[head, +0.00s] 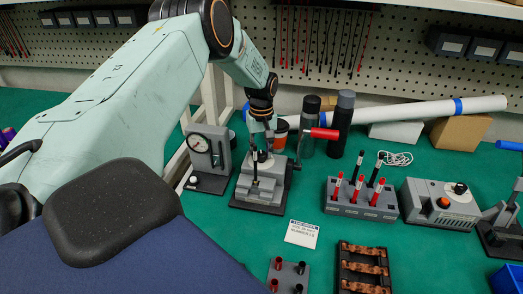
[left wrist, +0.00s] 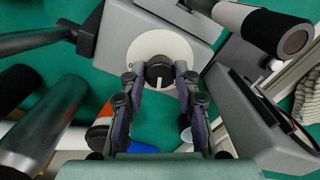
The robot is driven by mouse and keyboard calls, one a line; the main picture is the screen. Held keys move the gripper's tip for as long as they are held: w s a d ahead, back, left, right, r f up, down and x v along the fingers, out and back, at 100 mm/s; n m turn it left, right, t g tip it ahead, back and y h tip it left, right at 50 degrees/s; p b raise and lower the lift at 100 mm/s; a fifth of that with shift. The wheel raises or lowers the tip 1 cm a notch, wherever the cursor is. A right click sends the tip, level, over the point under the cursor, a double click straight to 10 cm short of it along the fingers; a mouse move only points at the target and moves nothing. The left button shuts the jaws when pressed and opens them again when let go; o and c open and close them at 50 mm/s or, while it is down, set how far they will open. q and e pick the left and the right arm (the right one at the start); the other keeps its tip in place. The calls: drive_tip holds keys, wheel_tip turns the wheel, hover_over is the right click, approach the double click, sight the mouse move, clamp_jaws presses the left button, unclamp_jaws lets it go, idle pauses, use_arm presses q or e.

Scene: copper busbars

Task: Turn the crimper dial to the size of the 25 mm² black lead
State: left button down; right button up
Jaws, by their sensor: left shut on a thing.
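The crimper (head: 262,188) is a grey bench machine with a red-handled lever (head: 322,133) out to the right. Its dial is a black knob (left wrist: 160,70) on a round white plate (left wrist: 143,46), seen in the left wrist view. The knob's white pointer line points down in that picture; no size marks are readable. My left gripper (head: 262,149) reaches down over the crimper, and its two fingers (left wrist: 158,84) are shut on the knob from both sides. Black- and red-topped leads stand in a grey block (head: 345,208); their sizes are unreadable. My right gripper is out of view.
A gauge stand (head: 207,160) is close left of the crimper. Dark cylinders (head: 341,125) and a long white tube (head: 430,108) are behind it. A grey box with knobs (head: 440,205) is at right. A white card (head: 302,234) and a tray of copper parts (head: 362,267) are in front.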

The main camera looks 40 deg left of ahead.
sight(261, 153)
use_arm(q)
drive_tip(key=shift+w+a+r, duration=0.1)
drive_tip(key=shift+w+r, duration=0.1)
drive_tip(key=c, duration=1.3)
unclamp_jaws()
drive_tip(key=o, duration=0.3)
drive_tip(key=shift+s+f, duration=0.1)
drive_tip(key=shift+s, duration=0.05)
wheel_tip(261, 153, up, 12)
